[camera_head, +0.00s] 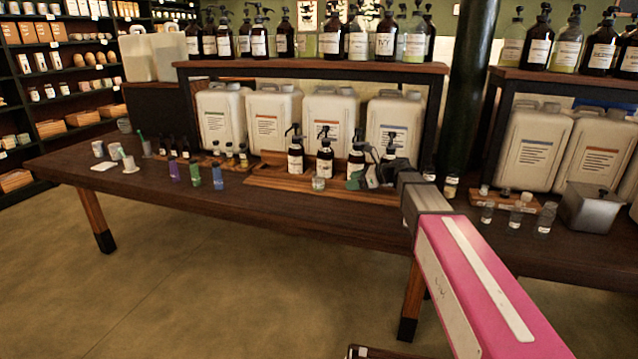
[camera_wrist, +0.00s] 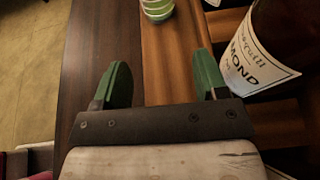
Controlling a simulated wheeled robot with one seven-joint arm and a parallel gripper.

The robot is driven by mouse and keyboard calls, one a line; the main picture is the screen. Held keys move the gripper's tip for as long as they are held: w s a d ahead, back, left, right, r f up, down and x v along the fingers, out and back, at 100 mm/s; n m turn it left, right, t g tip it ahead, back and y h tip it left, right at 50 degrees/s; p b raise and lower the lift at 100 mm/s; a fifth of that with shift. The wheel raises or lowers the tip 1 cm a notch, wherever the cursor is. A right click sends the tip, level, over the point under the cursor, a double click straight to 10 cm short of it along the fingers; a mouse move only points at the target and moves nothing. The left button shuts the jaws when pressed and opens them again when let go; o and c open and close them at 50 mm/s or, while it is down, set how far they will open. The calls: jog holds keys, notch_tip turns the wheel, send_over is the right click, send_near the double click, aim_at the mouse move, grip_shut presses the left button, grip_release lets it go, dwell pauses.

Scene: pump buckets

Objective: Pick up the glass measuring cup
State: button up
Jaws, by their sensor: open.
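A small clear glass cup (camera_head: 318,183), which looks like the measuring cup, stands at the front edge of the wooden tray, in front of the dark pump bottles. In the wrist view a clear cup (camera_wrist: 157,9) with a greenish tint is cut off by the top edge, beyond the fingertips. My gripper (camera_head: 362,179) is to the right of the cup in the head view, low over the tray. In the wrist view my gripper (camera_wrist: 161,65) has its two green fingers spread with nothing between them. The cup's markings are too small to read.
A dark labelled bottle (camera_wrist: 270,50) stands close to the right finger. Several pump bottles (camera_head: 325,160) line the wooden tray (camera_head: 270,183). Coloured small bottles (camera_head: 195,175) stand to the left, and more small glasses (camera_head: 487,213) to the right. The table's front strip (camera_head: 300,215) is clear.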

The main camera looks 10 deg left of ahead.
send_near(318, 179)
jog(key=w+a+f, duration=0.1)
jog(key=a+f, duration=0.1)
jog(key=w+a+f, duration=0.1)
jog(key=a, duration=0.1)
jog(key=shift+w+f, duration=0.25)
jog(key=shift+w, duration=0.1)
jog(key=x, duration=0.6)
jog(key=shift+a+r, duration=0.1)
jog(key=shift+r, duration=0.15)
jog(key=c, duration=0.8)
